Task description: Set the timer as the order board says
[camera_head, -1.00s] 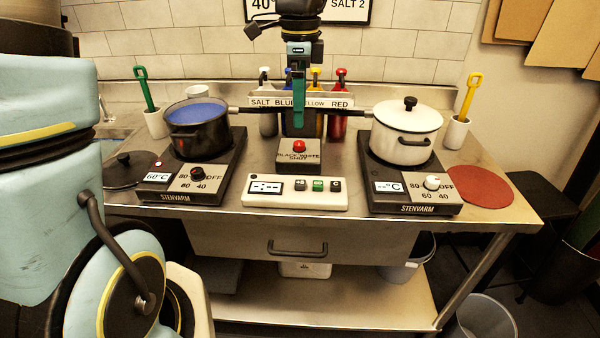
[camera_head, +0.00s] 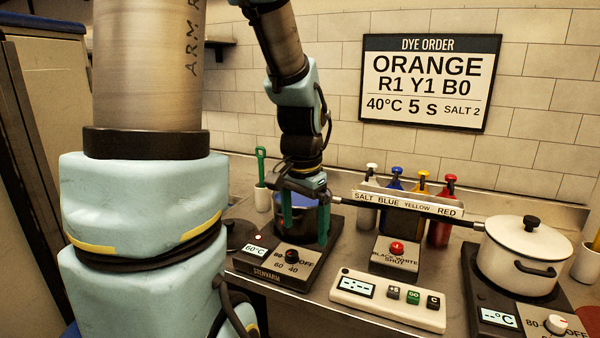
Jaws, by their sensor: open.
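The timer (camera_head: 388,309) is a white box on the front of the table. Its display shows dashes, and its keys are a grey +5 key (camera_head: 393,293), a green GO key (camera_head: 413,298) and a dark C key (camera_head: 433,301). The order board (camera_head: 430,85) on the wall reads ORANGE, R1 Y1 B0, 40°C, 5 s, SALT 2. My gripper (camera_head: 305,228) is open, its green fingers pointing down, apart, in front of the dark pot (camera_head: 307,216), left of the timer. Nothing shows between the fingers.
The left hotplate (camera_head: 283,262) reads 60°C. A white lidded pot (camera_head: 523,258) stands on the right hotplate (camera_head: 500,318). A red button box (camera_head: 396,258) stands behind the timer. Labelled bottles stand behind a sign rail (camera_head: 408,203). A green-handled tool (camera_head: 261,165) stands in a white cup.

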